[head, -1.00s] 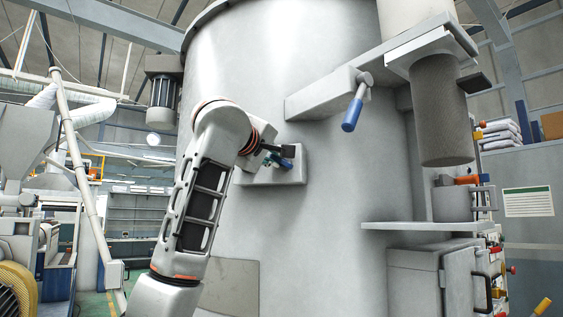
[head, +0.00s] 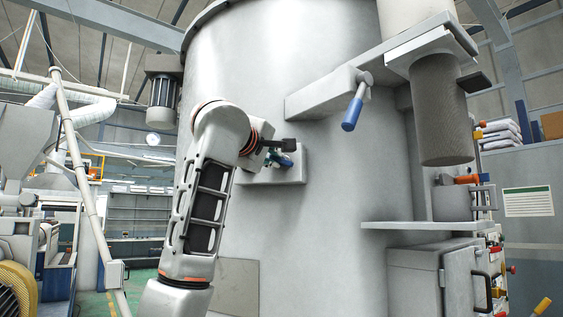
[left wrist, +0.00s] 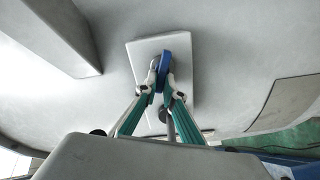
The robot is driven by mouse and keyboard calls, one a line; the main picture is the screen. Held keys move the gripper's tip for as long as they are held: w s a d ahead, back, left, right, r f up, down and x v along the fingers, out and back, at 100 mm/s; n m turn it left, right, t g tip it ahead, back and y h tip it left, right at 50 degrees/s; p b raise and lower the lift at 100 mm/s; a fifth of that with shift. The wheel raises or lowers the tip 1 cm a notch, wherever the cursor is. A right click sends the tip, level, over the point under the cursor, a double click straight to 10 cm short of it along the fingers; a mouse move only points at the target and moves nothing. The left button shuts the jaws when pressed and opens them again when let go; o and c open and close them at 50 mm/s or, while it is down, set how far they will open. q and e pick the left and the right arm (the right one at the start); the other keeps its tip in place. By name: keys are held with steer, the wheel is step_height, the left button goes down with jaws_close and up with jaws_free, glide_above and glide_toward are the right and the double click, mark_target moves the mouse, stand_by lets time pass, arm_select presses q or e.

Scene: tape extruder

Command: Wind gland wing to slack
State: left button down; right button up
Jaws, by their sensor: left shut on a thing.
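The gland wing is a small blue handle on a pale mounting plate (head: 290,175) on the side of the large grey vessel (head: 330,200). In the left wrist view the blue wing (left wrist: 166,70) stands nearly upright and tilts slightly, in front of the plate (left wrist: 185,95). My left gripper (left wrist: 162,82), with green fingers and pale tips, is shut on the wing, one tip on each side. In the head view my left gripper (head: 280,158) reaches the plate from the left and hides part of the wing. My right gripper is in neither view.
A bracket with a blue-handled lever (head: 353,112) juts from the vessel above and right of the plate. A dark cylinder (head: 442,110) hangs at the right over a shelf (head: 425,226).

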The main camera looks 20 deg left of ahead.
arm_select(q)
steer(key=shift+f+n, duration=0.15)
steer(key=shift+n, duration=0.35)
steer(key=n, duration=0.2)
steer(key=shift+f+n+p, duration=0.2)
steer(key=shift+n+p, duration=0.1)
steer(key=shift+n, duration=0.1)
